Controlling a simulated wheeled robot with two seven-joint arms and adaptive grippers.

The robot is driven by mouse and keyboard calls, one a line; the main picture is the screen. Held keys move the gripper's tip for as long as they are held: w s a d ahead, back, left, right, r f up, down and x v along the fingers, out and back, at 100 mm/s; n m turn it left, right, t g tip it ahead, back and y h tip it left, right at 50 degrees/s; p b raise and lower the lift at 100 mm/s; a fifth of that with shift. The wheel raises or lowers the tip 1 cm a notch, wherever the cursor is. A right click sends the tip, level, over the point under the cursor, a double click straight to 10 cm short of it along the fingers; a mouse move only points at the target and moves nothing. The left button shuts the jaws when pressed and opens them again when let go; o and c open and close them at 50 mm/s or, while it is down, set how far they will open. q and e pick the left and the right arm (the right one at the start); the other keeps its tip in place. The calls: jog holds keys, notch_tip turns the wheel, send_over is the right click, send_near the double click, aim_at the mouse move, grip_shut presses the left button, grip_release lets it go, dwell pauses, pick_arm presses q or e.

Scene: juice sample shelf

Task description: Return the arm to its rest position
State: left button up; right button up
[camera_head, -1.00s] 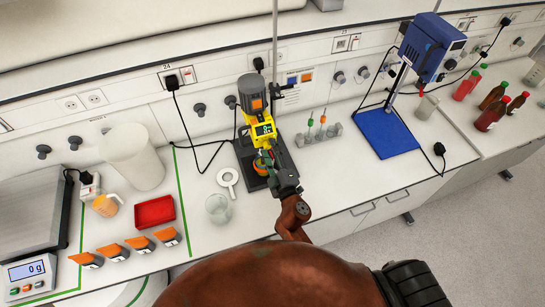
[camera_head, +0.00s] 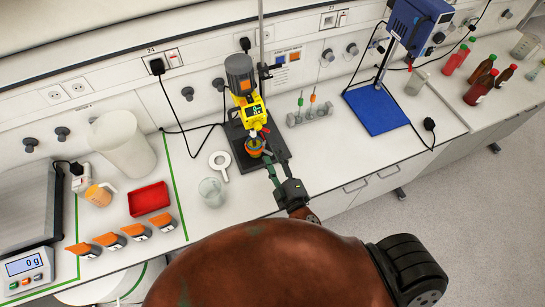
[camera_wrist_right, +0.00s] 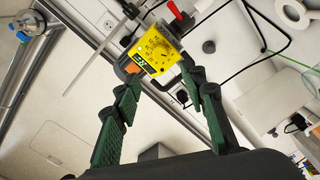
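My right gripper (camera_head: 274,164) shows in the lower middle of the head view, in front of the yellow and grey stirrer (camera_head: 252,112) and beside the orange-rimmed cup (camera_head: 254,148) under it. In the right wrist view the two green-padded fingers of the right gripper (camera_wrist_right: 160,98) are spread apart with nothing between them. The stirrer's yellow body (camera_wrist_right: 153,50) shows beyond the fingertips there. My left gripper is not in the head view.
A glass beaker (camera_head: 211,192) and a white ring (camera_head: 220,163) stand left of the stirrer. A rack (camera_head: 310,116) with tubes and a blue-plated stand (camera_head: 376,109) are to the right. The bench front right of my gripper is clear.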

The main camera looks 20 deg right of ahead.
dwell(0.4)
jog(key=s+d+f+m+g+h, duration=0.1)
jog(key=d+f+m+g+h, duration=0.15)
jog(key=d, duration=0.35)
jog(key=s+d+f+m+g+h, duration=0.1)
jog(key=d+m+h, duration=0.15)
jog(key=d, duration=0.35)
jog(key=s+d+f+m+g, duration=0.65)
jog(key=s+d+f, duration=0.25)
jog(key=s+f, duration=0.15)
jog(key=s+a+f+g+y, duration=0.3)
jog(key=s+f+g, duration=0.1)
jog(key=s, duration=0.4)
notch_tip(320, 180, down, 38)
jog(key=s+a+g+y+b, duration=0.1)
jog(key=s+a+g+b, duration=0.1)
jog(key=b, duration=0.8)
jog(key=s+f+b, duration=0.4)
jog(key=s+f, duration=0.6)
jog(key=f, duration=0.4)
jog(key=s+f+g+b, duration=0.1)
jog(key=s+f+b, duration=0.3)
jog(key=s+f, duration=0.6)
notch_tip(320, 180, down, 4)
jog(key=shift+f, duration=0.2)
